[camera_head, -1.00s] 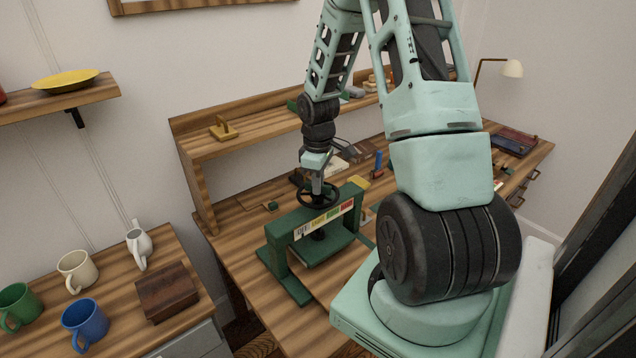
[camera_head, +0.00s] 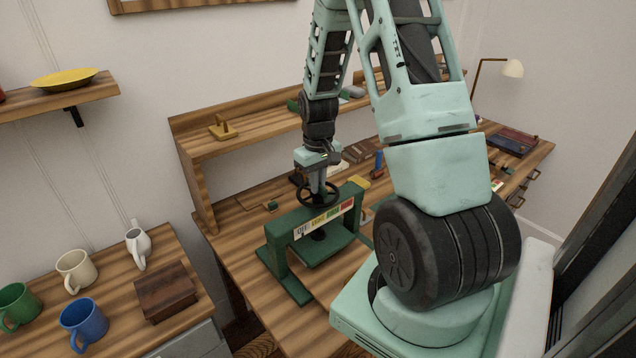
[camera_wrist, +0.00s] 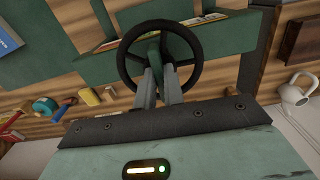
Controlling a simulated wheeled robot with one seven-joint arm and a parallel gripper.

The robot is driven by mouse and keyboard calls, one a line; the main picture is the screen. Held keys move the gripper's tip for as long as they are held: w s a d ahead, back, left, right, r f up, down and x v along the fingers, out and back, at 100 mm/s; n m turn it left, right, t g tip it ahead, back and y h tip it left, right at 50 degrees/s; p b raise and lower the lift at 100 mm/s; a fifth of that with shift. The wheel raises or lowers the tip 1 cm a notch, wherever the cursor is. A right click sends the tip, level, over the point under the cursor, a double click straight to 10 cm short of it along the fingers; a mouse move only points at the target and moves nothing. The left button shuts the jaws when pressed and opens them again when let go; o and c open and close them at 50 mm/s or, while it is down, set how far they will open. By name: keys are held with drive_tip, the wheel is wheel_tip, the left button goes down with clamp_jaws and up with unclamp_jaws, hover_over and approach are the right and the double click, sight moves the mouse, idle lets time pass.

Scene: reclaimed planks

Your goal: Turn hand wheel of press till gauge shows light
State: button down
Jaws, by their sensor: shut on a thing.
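The green press (camera_head: 292,262) stands on the wooden workbench, with its black hand wheel (camera_head: 319,194) on top. My gripper (camera_head: 318,186) points down over the wheel. In the wrist view my gripper (camera_wrist: 160,82) is shut on the hub of the hand wheel (camera_wrist: 197,52), with the black rim around the fingers. The press body (camera_wrist: 65,62) lies beyond it.
A side cabinet at left holds a green mug (camera_head: 17,306), a cream mug (camera_head: 77,270), a blue mug (camera_head: 84,322), a white jug (camera_head: 138,246) and a brown box (camera_head: 166,291). A raised shelf (camera_head: 190,142) runs behind the press.

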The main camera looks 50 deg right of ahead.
drive_tip(key=shift+m, duration=0.6)
drive_tip(key=c, duration=1.5)
unclamp_jaws()
drive_tip(key=shift+r, duration=0.1)
wheel_tip(320, 180, up, 17)
drive_tip(key=b, duration=0.2)
drive_tip(key=shift+r+b, duration=0.15)
drive_tip(key=shift+b, duration=0.25)
